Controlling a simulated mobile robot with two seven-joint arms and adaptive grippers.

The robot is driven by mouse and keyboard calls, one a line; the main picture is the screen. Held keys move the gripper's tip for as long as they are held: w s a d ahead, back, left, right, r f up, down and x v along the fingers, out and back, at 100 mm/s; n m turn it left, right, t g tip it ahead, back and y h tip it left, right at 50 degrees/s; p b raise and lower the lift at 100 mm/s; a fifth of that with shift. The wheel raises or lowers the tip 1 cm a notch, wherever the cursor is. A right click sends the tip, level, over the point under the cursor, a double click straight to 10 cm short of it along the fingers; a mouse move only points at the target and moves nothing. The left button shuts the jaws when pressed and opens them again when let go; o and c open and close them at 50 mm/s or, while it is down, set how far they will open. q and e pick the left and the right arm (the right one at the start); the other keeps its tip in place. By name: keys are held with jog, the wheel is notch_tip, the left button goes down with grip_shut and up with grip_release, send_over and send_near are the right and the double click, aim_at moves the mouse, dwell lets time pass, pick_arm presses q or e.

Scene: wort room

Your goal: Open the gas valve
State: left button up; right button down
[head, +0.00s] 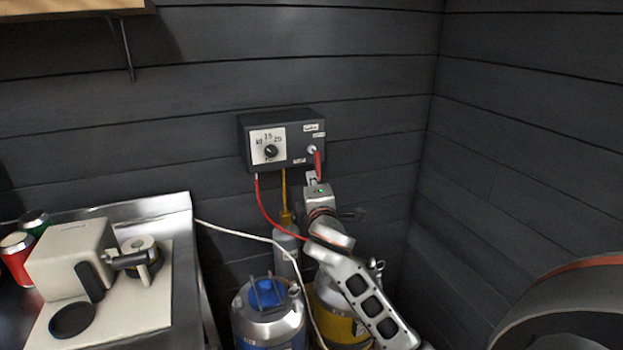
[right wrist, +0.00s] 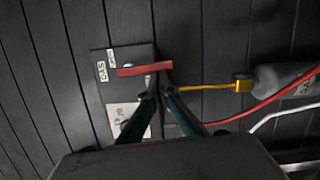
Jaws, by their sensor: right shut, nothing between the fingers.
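The gas valve is a red lever (head: 318,163) on the right part of a dark control box (head: 283,140) mounted on the wall. It hangs down from a small silver pivot. In the right wrist view the red lever (right wrist: 143,70) lies across the picture, with a GAS label beside it. My right gripper (head: 312,177) is just below the box, at the lever's lower end. In the wrist view its fingertips (right wrist: 161,92) are together, empty, close to the lever's free end; I cannot tell whether they touch it. My left gripper is not in view.
Metal kegs (head: 268,328) stand below. A counter with a white machine (head: 70,260) is at left. The wall right of the box is clear.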

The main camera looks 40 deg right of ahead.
jog(key=s+d+r+n+t+y+p, duration=0.1)
jog(key=d+n+p, duration=0.2)
jog(key=n, duration=0.6)
jog(key=s+d+r+n+t+y+p, duration=0.1)
jog(key=d+n+p, duration=0.3)
jog(key=n, duration=0.5)
jog(key=shift+d+r+t+y+p, duration=0.25)
jog(key=shift+r+t+y+p, duration=0.25)
jog(key=shift+t, duration=0.3)
jog(key=shift+d+r, duration=0.1)
jog(key=shift+r, duration=0.05)
jog(key=shift+w, duration=0.1)
